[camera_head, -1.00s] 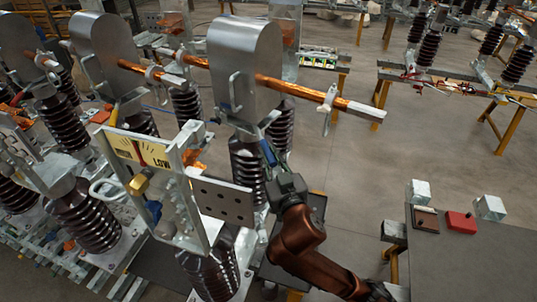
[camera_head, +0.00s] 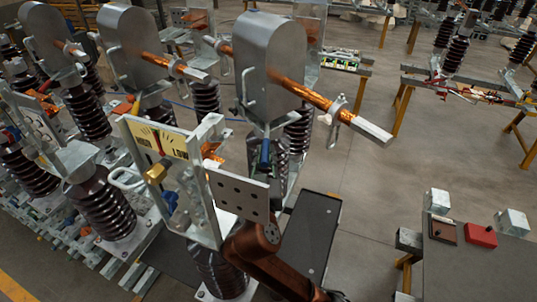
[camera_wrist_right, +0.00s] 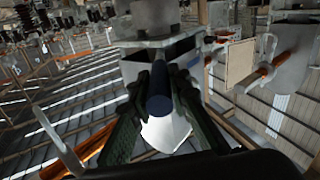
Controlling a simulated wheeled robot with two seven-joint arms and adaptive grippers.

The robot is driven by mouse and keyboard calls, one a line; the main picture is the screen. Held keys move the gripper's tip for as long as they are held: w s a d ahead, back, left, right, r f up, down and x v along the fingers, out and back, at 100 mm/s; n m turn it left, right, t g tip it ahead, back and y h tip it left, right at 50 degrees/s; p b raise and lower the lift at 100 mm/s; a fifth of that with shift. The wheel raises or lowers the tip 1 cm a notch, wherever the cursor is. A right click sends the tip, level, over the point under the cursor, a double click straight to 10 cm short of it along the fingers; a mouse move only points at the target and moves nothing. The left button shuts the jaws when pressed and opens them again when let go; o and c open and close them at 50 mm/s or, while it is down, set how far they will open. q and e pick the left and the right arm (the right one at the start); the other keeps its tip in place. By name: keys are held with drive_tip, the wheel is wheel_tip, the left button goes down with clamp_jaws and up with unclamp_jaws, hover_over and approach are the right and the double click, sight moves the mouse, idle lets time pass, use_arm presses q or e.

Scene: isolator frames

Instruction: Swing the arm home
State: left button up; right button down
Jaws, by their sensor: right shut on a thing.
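The nearest isolator has a grey rounded housing (camera_head: 268,60) on dark ribbed insulators. A copper arm (camera_head: 305,92) runs out from it to the right and ends in a silver bar (camera_head: 370,131). A dark blue handle (camera_head: 265,152) hangs under the housing and also shows in the right wrist view (camera_wrist_right: 158,95). My right gripper (camera_wrist_right: 158,82) is shut on this handle, with a finger on each side. In the head view its fingers are mostly hidden near a grey plate with holes (camera_head: 238,194). My left gripper is not in view.
A yellow HIGH/LOW sign (camera_head: 160,140) stands on a bracket just left of my right arm. Two similar isolators stand further left. A dark table (camera_head: 465,270) with a red block (camera_head: 481,236) is at the lower right. Open floor lies between.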

sight(264, 168)
drive_tip(key=shift+a+f, duration=0.1)
drive_tip(key=c, duration=1.9)
unclamp_jaws()
drive_tip(key=shift+o, duration=0.4)
drive_tip(key=shift+s, duration=0.1)
drive_tip(key=s, duration=0.7)
drive_tip(key=shift+s+d, duration=0.2)
